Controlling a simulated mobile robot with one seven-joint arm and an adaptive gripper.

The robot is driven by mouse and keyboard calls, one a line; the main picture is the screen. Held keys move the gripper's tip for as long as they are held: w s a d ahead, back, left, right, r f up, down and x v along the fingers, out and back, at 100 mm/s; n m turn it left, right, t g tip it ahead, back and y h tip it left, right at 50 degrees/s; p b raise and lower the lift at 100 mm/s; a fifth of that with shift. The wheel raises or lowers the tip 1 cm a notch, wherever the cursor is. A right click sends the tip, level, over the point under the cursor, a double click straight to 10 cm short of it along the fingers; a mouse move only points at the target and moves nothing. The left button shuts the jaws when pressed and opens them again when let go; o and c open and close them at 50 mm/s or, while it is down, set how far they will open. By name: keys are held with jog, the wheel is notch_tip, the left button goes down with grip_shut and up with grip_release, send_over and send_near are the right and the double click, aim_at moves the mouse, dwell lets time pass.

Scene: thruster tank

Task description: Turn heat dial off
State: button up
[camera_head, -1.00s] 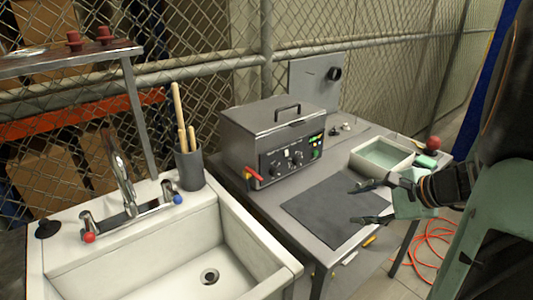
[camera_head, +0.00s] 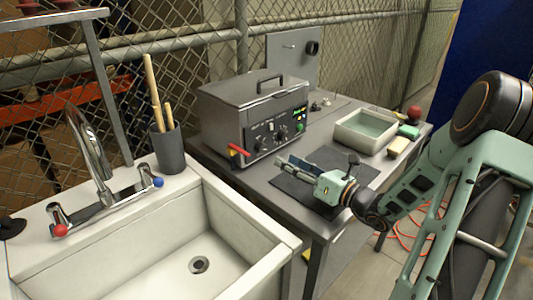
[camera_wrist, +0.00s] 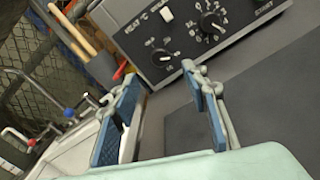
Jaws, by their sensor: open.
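The heat dial (camera_wrist: 161,56) is a small black knob beside the "HEAT °C" lettering on the front panel. It also shows in the head view (camera_head: 262,140), at the left of the panel. A larger black dial (camera_wrist: 212,23) sits to its right. The panel belongs to the grey metal tank (camera_head: 250,110) with a lidded top. My gripper (camera_head: 284,167) is open and empty above the dark mat, in front of the panel. In the wrist view its two blue-padded fingers (camera_wrist: 160,76) point toward the heat dial, apart from it.
A red-handled valve (camera_head: 237,151) sticks out at the tank's lower left. The white sink (camera_head: 240,215) and a cup of wooden handles (camera_head: 168,150) are on the left. A tray of liquid (camera_head: 366,130), a sponge (camera_head: 398,147) and a dark mat (camera_head: 335,165) are on the right.

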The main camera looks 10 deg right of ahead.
aim_at(263, 149)
jog(key=x, duration=0.8)
jog(key=shift+w+a+f+b, duration=0.1)
jog(key=shift+w+a+b, duration=0.1)
jog(key=shift+w+b, duration=0.15)
grip_shut()
